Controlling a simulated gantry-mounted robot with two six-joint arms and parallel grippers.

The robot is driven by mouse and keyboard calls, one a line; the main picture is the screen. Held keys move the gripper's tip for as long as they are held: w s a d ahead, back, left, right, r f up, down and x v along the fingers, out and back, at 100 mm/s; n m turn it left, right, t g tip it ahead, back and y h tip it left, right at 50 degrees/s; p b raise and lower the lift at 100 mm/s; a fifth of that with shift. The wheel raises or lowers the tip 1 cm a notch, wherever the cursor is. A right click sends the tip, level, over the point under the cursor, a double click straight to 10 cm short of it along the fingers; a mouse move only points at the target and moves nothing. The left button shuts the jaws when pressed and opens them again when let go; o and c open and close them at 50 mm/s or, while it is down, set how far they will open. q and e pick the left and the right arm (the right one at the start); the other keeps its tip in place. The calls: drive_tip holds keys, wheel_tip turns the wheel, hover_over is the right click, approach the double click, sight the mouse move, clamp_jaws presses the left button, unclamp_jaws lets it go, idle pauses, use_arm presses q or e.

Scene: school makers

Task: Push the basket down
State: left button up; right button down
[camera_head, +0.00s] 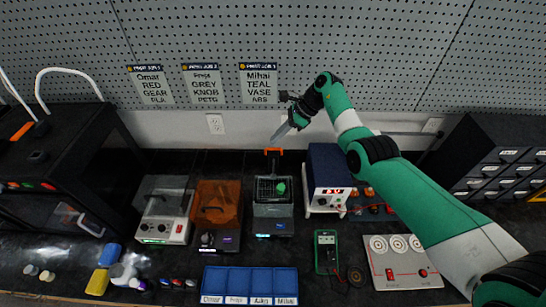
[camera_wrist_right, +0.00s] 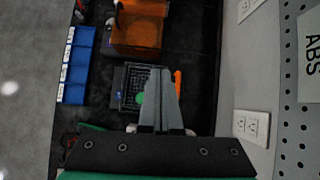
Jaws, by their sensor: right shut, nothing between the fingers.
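The basket (camera_head: 265,190) is a dark wire mesh basket at the top of a grey box-shaped machine (camera_head: 273,212) near the middle of the bench. A green piece (camera_head: 281,187) lies in it. An orange handle (camera_head: 273,151) stands up at its back. In the right wrist view the basket (camera_wrist_right: 133,84) and orange handle (camera_wrist_right: 178,83) show on either side of my fingers. My right gripper (camera_head: 281,136) is shut and empty, above and behind the basket, close to the handle; I cannot tell whether they touch. My left gripper is not in view.
An orange-covered machine (camera_head: 217,203) stands left of the basket machine, and a dark blue power supply (camera_head: 328,170) stands close on its right. A blue labelled tray (camera_head: 249,281) and a green multimeter (camera_head: 326,250) lie in front. A pegboard wall rises behind.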

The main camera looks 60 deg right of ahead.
drive_tip(key=m+h+b, duration=0.1)
approach(280, 149)
drive_tip(key=w, duration=0.1)
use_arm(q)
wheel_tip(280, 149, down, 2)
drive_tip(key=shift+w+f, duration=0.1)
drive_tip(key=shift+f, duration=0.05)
use_arm(e)
drive_tip(key=shift+w+a+r+t, duration=0.1)
drive_tip(key=shift+w+a+t, duration=0.1)
drive_tip(key=shift+a+t, duration=0.15)
drive_tip(key=b+x, duration=0.6)
drive_tip(key=b, duration=0.2)
drive_tip(key=shift+s+f, duration=0.1)
drive_tip(key=shift+f, duration=0.2)
drive_tip(key=shift+w+a+f+b, duration=0.1)
drive_tip(key=shift+w+f+b, duration=0.15)
drive_tip(key=shift+b, duration=0.45)
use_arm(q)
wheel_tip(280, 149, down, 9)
use_arm(e)
drive_tip(key=shift+w+r, duration=0.1)
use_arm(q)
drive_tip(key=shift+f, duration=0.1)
